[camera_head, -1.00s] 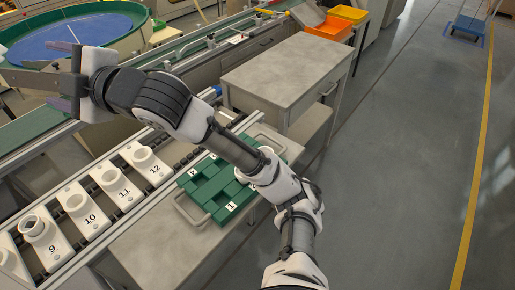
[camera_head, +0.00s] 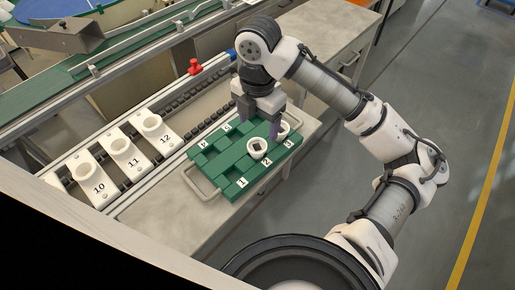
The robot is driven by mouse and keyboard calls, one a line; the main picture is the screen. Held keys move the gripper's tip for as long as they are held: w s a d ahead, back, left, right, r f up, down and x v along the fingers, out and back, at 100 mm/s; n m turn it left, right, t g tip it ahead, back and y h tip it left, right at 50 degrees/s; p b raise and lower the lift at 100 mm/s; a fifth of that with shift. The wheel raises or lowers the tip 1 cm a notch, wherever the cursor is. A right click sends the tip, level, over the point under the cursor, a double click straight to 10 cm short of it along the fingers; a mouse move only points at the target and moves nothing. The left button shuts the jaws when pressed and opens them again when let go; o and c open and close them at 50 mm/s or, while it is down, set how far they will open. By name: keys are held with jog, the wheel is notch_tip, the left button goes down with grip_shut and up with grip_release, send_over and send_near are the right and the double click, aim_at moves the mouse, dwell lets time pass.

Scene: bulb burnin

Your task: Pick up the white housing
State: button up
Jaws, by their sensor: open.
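Two white round housings sit on the green numbered tray (camera_head: 212,168). One white housing (camera_head: 257,148) with a dark square opening is near label 2. The other white housing (camera_head: 283,130) is near label 3, partly hidden by a finger. My gripper (camera_head: 258,122) points down over the tray's far right part, open, its fingers just behind and beside these housings. I cannot tell whether a finger touches either one. More white ring-topped pieces stand on the plates marked 10 (camera_head: 92,182), 11 (camera_head: 124,158) and 12 (camera_head: 155,134).
The tray has metal handles (camera_head: 197,187) and lies on a grey bench top (camera_head: 165,217). A rail with a red knob (camera_head: 194,67) runs behind it. A grey cabinet (camera_head: 335,30) stands behind my arm. Open floor lies to the right.

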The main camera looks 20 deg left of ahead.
jog(key=shift+s+f+p, duration=0.2)
jog(key=shift+f+p, duration=0.25)
jog(key=shift+f, duration=3.25)
jog(key=c, duration=1)
jog(key=shift+r, duration=0.1)
jog(key=shift+c, duration=0.2)
